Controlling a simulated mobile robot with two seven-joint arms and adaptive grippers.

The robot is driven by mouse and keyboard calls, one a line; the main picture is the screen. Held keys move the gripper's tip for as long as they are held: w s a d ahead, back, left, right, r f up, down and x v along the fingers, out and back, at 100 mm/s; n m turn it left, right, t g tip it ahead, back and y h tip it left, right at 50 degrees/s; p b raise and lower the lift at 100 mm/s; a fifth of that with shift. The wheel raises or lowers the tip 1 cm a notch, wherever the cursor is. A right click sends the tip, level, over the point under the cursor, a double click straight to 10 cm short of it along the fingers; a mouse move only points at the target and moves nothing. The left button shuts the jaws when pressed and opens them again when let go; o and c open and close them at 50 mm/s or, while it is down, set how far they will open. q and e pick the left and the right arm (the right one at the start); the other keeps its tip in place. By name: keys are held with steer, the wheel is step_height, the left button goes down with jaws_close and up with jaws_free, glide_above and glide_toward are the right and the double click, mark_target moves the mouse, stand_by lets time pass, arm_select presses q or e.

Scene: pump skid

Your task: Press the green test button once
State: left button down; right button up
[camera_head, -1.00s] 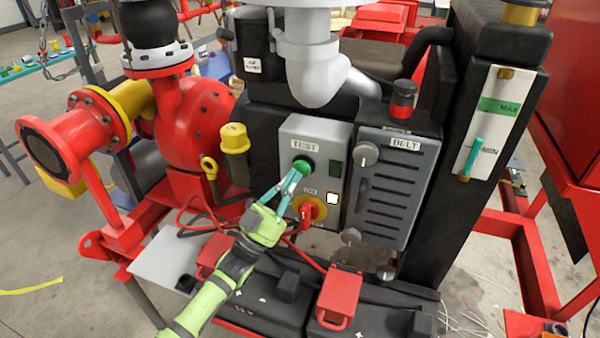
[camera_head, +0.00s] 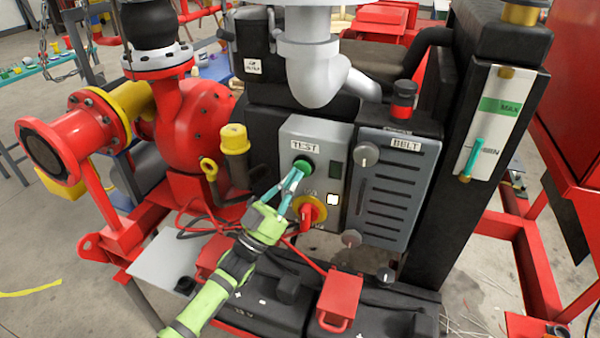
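The green test button (camera_head: 302,165) sits under the TEST label on the grey control box (camera_head: 329,133), at the middle of the head view. My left gripper (camera_head: 295,176) comes up from below left, with its teal fingers converging at the tips. It looks shut and empty. The tips are at the lower edge of the button in the picture and hide a little of it. I cannot tell whether they touch it or whether it is pushed in. My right gripper is not in view.
A red knob on a yellow disc (camera_head: 311,210) sits just below the button, close to my fingers. The BELT panel (camera_head: 400,190) stands to the right. A grey pipe (camera_head: 318,75) hangs above. A yellow-capped filler (camera_head: 234,139) stands left, and red cables run below.

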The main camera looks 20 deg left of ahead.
arm_select(q)
steer(key=shift+w, duration=0.2)
steer(key=shift+s, duration=0.1)
stand_by(0.4)
steer(key=shift+s+p, duration=0.4)
steer(key=shift+s, duration=0.5)
steer(key=s+p, duration=0.2)
steer(key=s, duration=0.3)
steer(key=shift+a, duration=0.1)
stand_by(0.6)
